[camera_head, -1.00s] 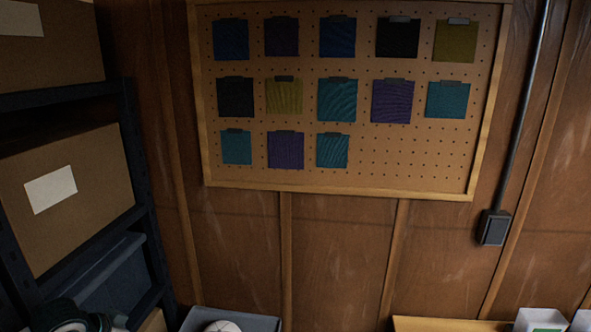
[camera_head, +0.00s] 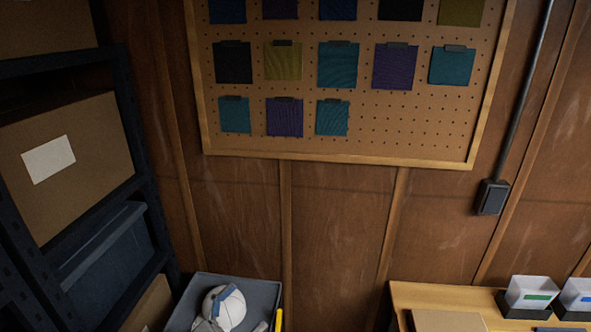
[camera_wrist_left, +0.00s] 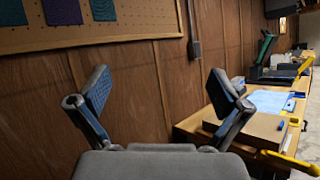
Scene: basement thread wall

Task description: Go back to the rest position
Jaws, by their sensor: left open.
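My left gripper (camera_wrist_left: 161,90) shows in the left wrist view with its two fingers spread wide. It is open, and nothing is between the fingers; the wooden wall is behind them. I cannot make out the left gripper in the head view. My right gripper is in neither view. The pegboard (camera_head: 405,130) with several hanging fabric swatches is at the top of the head view, its top cut off. Its lower edge also shows at the upper left of the left wrist view (camera_wrist_left: 120,37).
A dark shelf with a cardboard box (camera_head: 90,165) and a blue-grey bin (camera_head: 105,265) stands at left.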

